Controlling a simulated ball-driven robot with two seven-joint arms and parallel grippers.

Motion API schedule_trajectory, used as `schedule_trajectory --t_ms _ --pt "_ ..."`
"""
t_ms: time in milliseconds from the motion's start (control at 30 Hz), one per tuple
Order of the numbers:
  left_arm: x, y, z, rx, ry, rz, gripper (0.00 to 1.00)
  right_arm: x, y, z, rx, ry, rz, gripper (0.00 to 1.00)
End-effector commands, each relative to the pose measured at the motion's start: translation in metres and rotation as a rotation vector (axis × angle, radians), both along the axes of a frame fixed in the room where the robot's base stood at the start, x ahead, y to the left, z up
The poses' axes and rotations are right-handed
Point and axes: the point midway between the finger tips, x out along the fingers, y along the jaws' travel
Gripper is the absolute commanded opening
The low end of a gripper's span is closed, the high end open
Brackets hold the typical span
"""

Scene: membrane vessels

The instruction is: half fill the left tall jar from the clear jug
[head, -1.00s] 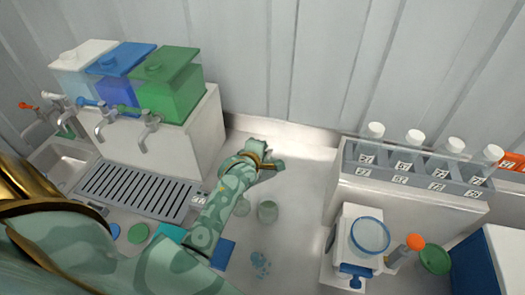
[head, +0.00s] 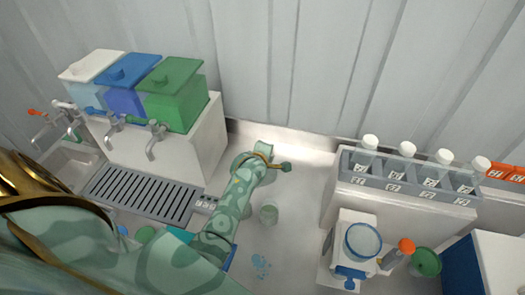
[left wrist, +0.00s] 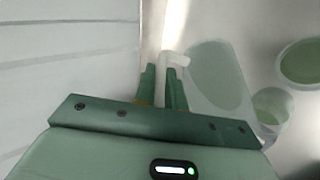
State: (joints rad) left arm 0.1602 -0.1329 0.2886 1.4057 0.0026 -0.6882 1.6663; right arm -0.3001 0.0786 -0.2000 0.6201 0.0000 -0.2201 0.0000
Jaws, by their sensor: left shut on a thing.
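My left gripper (head: 283,166) reaches over the bench toward the back wall. In the left wrist view its fingers (left wrist: 164,88) are shut on a white, bent handle. The handle appears to belong to a pale, see-through vessel, the clear jug (left wrist: 215,78), seen just right of the fingers. The jug cannot be made out in the head view. A tall clear jar (head: 269,214) stands on the bench, right of my left forearm. Two round, greenish vessels show in the left wrist view: one nearer (left wrist: 271,106), one at the right edge (left wrist: 300,64). My right gripper is out of view.
Tanks with taps (head: 172,95) stand on a white block at left, above a drain grate (head: 140,193). A rack (head: 410,180) of white-capped tubes and a small device (head: 350,250) stand at right.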

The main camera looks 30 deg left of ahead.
Motion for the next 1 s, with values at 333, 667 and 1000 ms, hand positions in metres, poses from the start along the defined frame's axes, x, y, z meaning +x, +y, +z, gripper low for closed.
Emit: schedule_trajectory --t_ms 333,667,1000 --pt "0.008 -0.003 0.021 0.047 0.209 -0.001 0.00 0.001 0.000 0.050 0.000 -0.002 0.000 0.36" --pt "0.020 -0.006 0.041 0.184 0.771 -0.004 0.00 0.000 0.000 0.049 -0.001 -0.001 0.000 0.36" --pt "0.019 -0.005 0.055 0.229 0.959 -0.001 0.00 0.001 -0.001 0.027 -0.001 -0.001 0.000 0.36"
